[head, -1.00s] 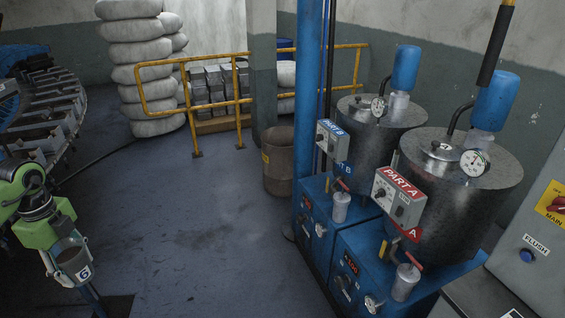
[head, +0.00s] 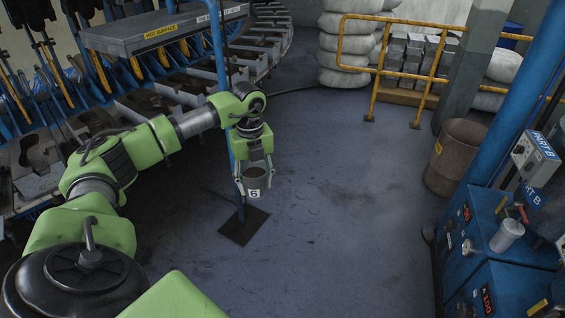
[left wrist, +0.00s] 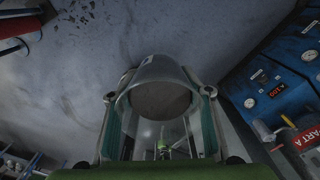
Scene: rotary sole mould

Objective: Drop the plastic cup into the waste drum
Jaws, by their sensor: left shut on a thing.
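The plastic cup (head: 256,182) is dark inside, with a white label reading 6, and hangs above the floor in my left gripper (head: 256,180). The gripper's fingers are shut on the cup's sides, and the cup looks about upright. In the left wrist view the cup (left wrist: 160,97) sits between the two fingers, see-through at its wall. The waste drum (head: 455,157) is a brown open-topped drum with a yellow label, on the floor at the right, well apart from the cup. My right gripper is not in view.
A blue post (head: 224,110) with a dark floor plate (head: 243,226) stands close to my left gripper. The mould carousel (head: 190,100) fills the left. Blue machine cabinets (head: 490,240) stand at the right. A yellow rail (head: 400,73) is behind the drum. The middle floor is clear.

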